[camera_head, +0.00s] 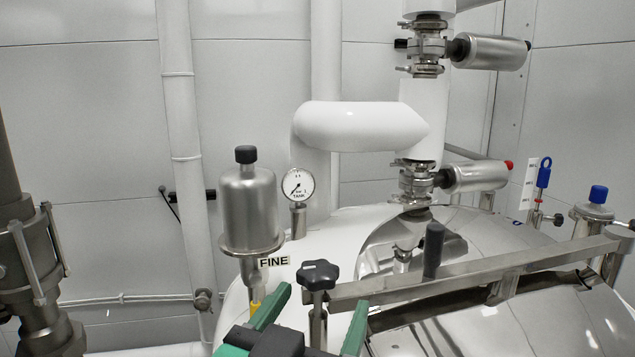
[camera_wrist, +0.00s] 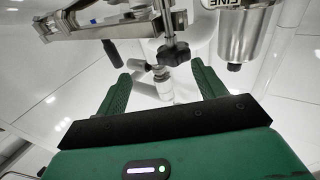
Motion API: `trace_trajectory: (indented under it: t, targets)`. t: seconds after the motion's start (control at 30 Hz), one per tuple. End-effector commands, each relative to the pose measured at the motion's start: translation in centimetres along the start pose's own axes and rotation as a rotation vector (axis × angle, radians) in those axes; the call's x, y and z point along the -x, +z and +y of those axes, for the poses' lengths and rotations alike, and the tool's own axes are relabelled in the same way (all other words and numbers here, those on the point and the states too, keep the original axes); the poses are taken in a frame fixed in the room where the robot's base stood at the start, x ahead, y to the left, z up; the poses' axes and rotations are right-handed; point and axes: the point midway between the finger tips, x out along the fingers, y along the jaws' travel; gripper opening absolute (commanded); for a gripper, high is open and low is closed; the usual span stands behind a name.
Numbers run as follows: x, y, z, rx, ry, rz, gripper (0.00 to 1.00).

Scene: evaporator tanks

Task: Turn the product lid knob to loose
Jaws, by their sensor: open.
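The product lid knob (camera_head: 317,275) is a black star-shaped knob on an upright steel stem, at the left end of a flat steel bar (camera_head: 480,273) across the shiny tank lid. In the wrist view the knob (camera_wrist: 173,55) sits just beyond the fingertips, a little right of midway between them. My gripper (camera_head: 318,308) has green fingers, open and empty, in front of the knob on either side of its stem in the head view. The wrist view shows both fingers of my gripper (camera_wrist: 162,70) spread apart. I see no contact with the knob.
A steel canister (camera_head: 249,205) with a black cap and a "FINE" label (camera_head: 273,262) stands left of the knob. A pressure gauge (camera_head: 298,185) is behind it. A black upright handle (camera_head: 433,250) rises from the bar. The polished lid (camera_head: 520,320) lies right.

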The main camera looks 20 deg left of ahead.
Motion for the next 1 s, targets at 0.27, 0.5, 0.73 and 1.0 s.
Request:
trace_trajectory:
  t: [0.27,0.5,0.73,1.0]
  targets:
    - [-0.4,-0.9,-2.6,0.003,-0.01,-0.09,0.7]
    - [-3.2,-0.8,-2.6,0.004,-0.009,-0.09,0.7]
    - [-7.1,-0.5,-2.6,0.003,-0.009,-0.087,0.7]
    - [-8.2,-0.2,-2.6,0.003,-0.011,-0.085,0.7]
